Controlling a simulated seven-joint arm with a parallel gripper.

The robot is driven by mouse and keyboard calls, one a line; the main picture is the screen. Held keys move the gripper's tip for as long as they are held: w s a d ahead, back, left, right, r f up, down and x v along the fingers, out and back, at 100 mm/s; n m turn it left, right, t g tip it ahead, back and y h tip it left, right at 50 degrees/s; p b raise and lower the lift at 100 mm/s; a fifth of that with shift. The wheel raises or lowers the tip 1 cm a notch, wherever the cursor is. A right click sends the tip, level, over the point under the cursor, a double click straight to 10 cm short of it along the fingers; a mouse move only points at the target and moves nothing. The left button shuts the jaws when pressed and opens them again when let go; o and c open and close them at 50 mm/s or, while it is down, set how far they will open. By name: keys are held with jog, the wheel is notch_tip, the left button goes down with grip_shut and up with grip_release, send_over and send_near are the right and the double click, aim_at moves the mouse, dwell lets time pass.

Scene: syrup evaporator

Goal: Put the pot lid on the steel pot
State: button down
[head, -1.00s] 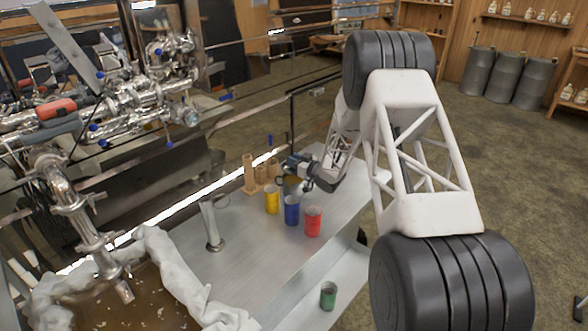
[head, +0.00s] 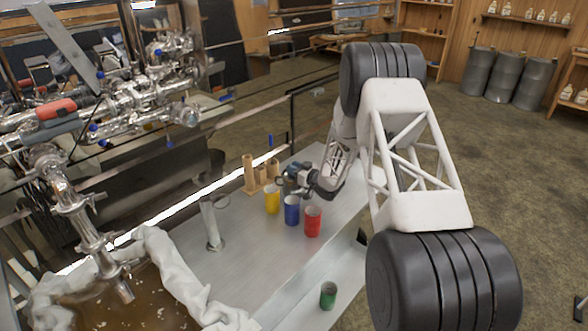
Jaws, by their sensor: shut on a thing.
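My gripper (head: 288,180) is at the far part of the steel table, just behind the yellow and blue cups. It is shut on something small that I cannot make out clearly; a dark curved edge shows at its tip. I cannot pick out the pot lid or the steel pot for certain. The gripper and wrist cover part of the table there and may hide them.
The steel table (head: 250,236) holds a yellow cup (head: 272,201), a blue cup (head: 292,212) and a red cup (head: 313,223). Wooden cylinders (head: 249,174) stand behind. A green cup (head: 328,296) is on the lower shelf. The table's left-front part is mostly clear.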

jog(key=shift+f, duration=0.3)
jog(key=c, duration=0.9)
grip_release()
jog(key=shift+c, duration=0.2)
jog(key=shift+r, duration=0.1)
jog(key=shift+r, duration=0.15)
jog(key=shift+s+d+r, duration=0.1)
jog(key=shift+d, duration=0.05)
jog(key=v, duration=1.1)
jog(key=shift+s+d, duration=0.2)
jog(key=shift+s, duration=0.05)
jog(key=shift+r, duration=0.1)
